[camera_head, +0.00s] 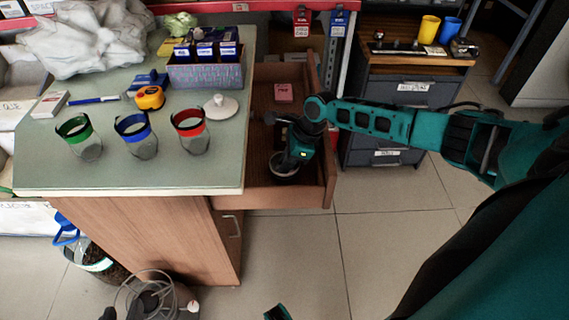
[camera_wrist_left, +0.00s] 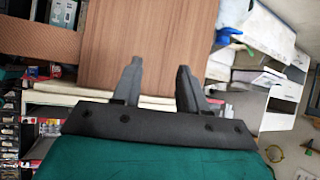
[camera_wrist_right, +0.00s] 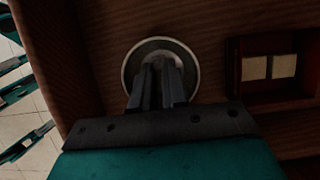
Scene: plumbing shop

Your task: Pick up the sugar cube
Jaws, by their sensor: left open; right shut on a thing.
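My right gripper (camera_wrist_right: 160,85) is inside the open drawer (camera_head: 328,180), with its fingers close together over the middle of a round bowl with a pale rim (camera_wrist_right: 190,50). The bowl also shows in the head view (camera_head: 284,178), below the gripper (camera_head: 285,166). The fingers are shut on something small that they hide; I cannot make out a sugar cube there. My left gripper (camera_wrist_left: 157,85) is open and empty in the left wrist view, facing a wooden cabinet side (camera_wrist_left: 150,40).
In the drawer, a dark box with two cream squares (camera_wrist_right: 270,67) lies beside the bowl, and a pink packet (camera_head: 284,92) lies further back. The drawer walls are close around my right gripper. A white lid (camera_head: 220,105) and glasses with coloured rims (camera_head: 190,132) stand on the counter.

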